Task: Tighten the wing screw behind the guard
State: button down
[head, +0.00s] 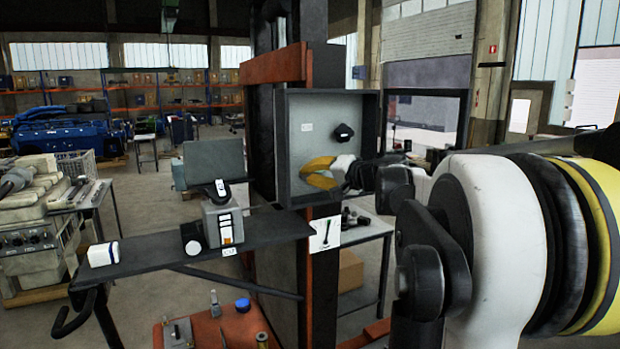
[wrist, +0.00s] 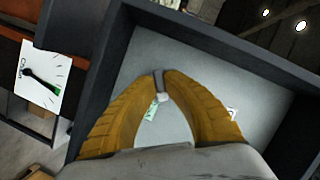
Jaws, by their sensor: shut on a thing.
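My gripper (head: 304,173) reaches from the right into an open-fronted grey box (head: 285,150) on the post. Its yellow fingers are closed together at the tips in the wrist view (wrist: 162,78). Between the tips is a small dark grey piece with a pale end (wrist: 162,96), which seems to be the wing screw. In the head view the fingers hide this piece. The box's dark side walls rise around the fingers, and I cannot tell which part is the guard.
A black knob (head: 343,132) and a white label (head: 307,127) are on the box's back panel. A dark shelf (head: 150,256) extends left with a grey device (head: 222,220) on it. A picture card (head: 325,233) hangs below the box.

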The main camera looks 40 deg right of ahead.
jog(key=shift+f+m+t+b, duration=0.3)
jog(key=shift+m+t+b, duration=0.1)
jog(key=shift+m, duration=0.4)
jog(key=shift+r+m+y, duration=0.1)
jog(key=shift+m+y, duration=0.2)
jog(key=shift+m, duration=0.1)
jog(key=shift+r, duration=0.15)
jog(key=m+b, duration=0.1)
jog(key=m+t+b, duration=0.1)
jog(key=shift+f+m, duration=0.3)
jog(key=c, duration=1.3)
grip_release()
jog(key=shift+w+r, duration=0.15)
jog(key=shift+r, duration=0.15)
jog(key=shift+s, duration=0.2)
jog(key=s, duration=0.2)
jog(key=s+a, duration=0.1)
jog(key=s, duration=0.1)
